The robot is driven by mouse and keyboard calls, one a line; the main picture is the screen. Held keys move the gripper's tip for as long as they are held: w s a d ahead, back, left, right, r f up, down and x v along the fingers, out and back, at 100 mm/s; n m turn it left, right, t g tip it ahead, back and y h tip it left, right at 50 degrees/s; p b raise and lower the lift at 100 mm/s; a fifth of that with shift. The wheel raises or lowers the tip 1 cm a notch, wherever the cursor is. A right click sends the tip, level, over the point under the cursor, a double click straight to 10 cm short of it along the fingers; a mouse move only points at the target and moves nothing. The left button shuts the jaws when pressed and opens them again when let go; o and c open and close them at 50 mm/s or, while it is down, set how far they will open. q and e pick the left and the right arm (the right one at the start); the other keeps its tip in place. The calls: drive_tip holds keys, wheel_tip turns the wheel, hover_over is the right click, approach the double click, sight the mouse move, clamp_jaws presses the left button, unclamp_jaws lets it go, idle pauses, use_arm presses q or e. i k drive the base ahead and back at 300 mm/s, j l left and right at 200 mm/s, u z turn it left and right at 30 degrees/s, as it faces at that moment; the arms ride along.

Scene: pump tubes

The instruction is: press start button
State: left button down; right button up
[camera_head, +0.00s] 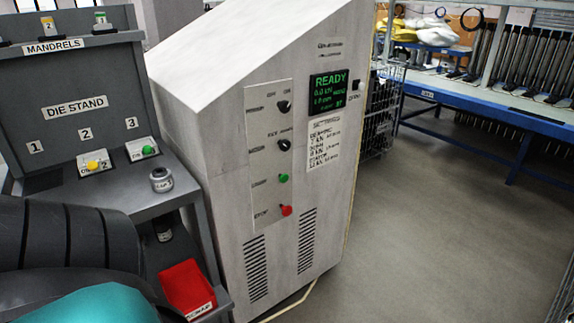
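A tall light-grey machine cabinet (215,130) stands in the middle of the view. The green button (283,178) is on its front control panel, beside a small label that seems to read START. A red button (286,211) sits just below it, and two black knobs sit above it. A green-lettered display (328,92) on the cabinet reads READY. Neither of my grippers is in view. Dark arm links and a teal part of mine fill the lower left corner, apart from the panel in the picture.
A grey die stand (75,107) stands left of the cabinet, with a small metal cylinder (161,179) on its shelf and a red bin (188,288) below. A blue-framed bench (480,113) is at the back right. The floor in front of the cabinet is clear.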

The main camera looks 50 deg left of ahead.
sight(285, 178)
drive_tip(key=i+l+u, duration=0.15)
drive_tip(key=i+u, duration=0.25)
drive_tip(key=i+l+u, duration=0.25)
drive_tip(key=u, duration=0.15)
drive_tip(key=i+l+u, duration=0.55)
drive_tip(key=l+u, duration=0.2)
drive_tip(key=i+l+u, duration=0.15)
drive_tip(key=l, duration=0.25)
drive_tip(key=i+l+u, duration=0.2)
drive_tip(key=l, duration=0.15)
drive_tip(key=k, duration=0.1)
